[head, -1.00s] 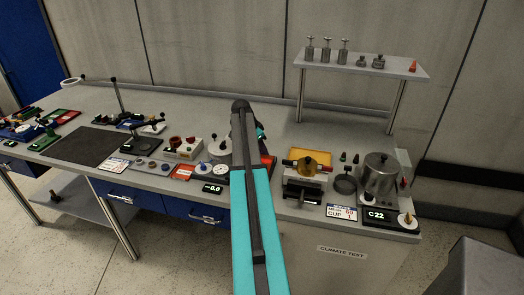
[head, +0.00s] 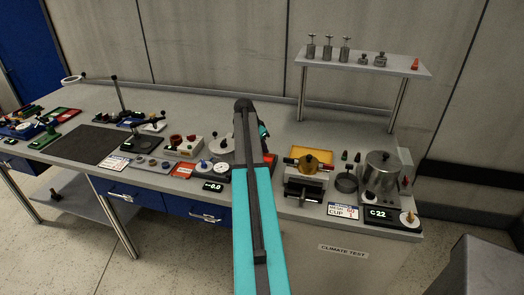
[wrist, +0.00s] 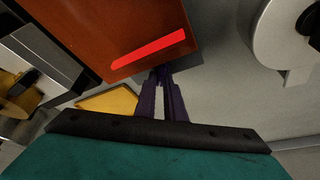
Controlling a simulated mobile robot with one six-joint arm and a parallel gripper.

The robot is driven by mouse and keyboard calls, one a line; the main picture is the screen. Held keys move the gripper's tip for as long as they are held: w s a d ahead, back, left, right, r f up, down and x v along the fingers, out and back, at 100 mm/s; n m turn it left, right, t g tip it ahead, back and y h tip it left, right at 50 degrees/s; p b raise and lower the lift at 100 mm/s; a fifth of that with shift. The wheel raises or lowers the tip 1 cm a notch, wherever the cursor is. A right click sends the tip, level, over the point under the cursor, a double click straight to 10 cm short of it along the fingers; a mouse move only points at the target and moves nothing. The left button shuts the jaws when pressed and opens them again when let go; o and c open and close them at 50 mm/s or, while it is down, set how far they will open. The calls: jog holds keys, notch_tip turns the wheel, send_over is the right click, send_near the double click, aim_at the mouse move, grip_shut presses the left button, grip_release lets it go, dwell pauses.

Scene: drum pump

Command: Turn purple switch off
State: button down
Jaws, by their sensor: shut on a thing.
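A red-orange box (wrist: 130,30) with a glowing red bar (wrist: 148,48) fills the upper left of the wrist view. Its edge also shows in the head view (head: 270,158), just right of my arm. My gripper (wrist: 161,76) points at the edge of this box, with its dark purple-tinted fingers close together. The fingers are shut at the box edge. The purple switch is not clearly distinct from the fingers; the small part between the tips is mostly hidden. In the head view my arm hides the gripper.
A yellow tray (head: 314,158) and a steel pot (head: 382,174) stand right of the box. A white round device (wrist: 282,32) is close by on the right of the wrist view. A shelf (head: 362,66) with weights stands at the back. The dark mat (head: 84,146) is clear.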

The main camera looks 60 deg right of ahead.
jog(key=n, duration=0.1)
jog(key=n+t+b, duration=0.1)
jog(key=n, duration=0.1)
jog(key=shift+s+f+n+b, duration=0.15)
jog(key=shift+s+n+b, duration=0.1)
jog(key=shift+n+b, duration=0.05)
jog(key=n+t+b, duration=0.1)
jog(key=n+t, duration=0.1)
jog(key=n, duration=0.2)
jog(key=shift+n, duration=0.3)
jog(key=n, duration=0.2)
jog(key=n+t+y, duration=0.1)
jog(key=n, duration=0.1)
jog(key=shift+d+n+t+b, duration=0.1)
jog(key=shift+n+t+b, duration=0.2)
jog(key=shift+b, duration=0.05)
jog(key=shift+n+t+y+b, duration=0.3)
jog(key=shift+n+y, duration=0.2)
jog(key=shift+n, duration=1)
jog(key=c, duration=1.8)
grip_release()
jog(key=shift+c, duration=0.2)
jog(key=shift+w, duration=0.1)
jog(key=shift+r, duration=0.25)
